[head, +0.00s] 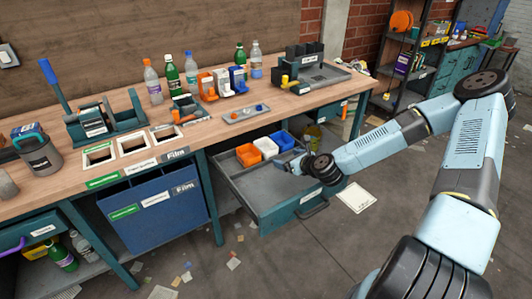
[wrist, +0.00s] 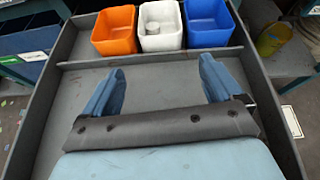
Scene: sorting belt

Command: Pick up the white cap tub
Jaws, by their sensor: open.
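The white cap tub (head: 267,152) stands in the open grey drawer (head: 262,209) under the bench, between an orange tub (head: 249,160) and a blue tub (head: 285,146). In the wrist view the white tub (wrist: 161,44) is at the top middle, upright, with a small pale round thing inside. My gripper (wrist: 162,72) is open and empty, its two blue fingers pointing toward the row of tubs. It is over the drawer's bare front part, apart from the tubs. In the head view my gripper (head: 288,167) is small and partly hidden by my wrist.
A thin divider (wrist: 150,59) runs between the tubs and the bare front part of the drawer. The bench top (head: 222,132) above holds bottles, small bins and a tray (head: 246,113). A blue bin (head: 155,222) hangs left of the drawer.

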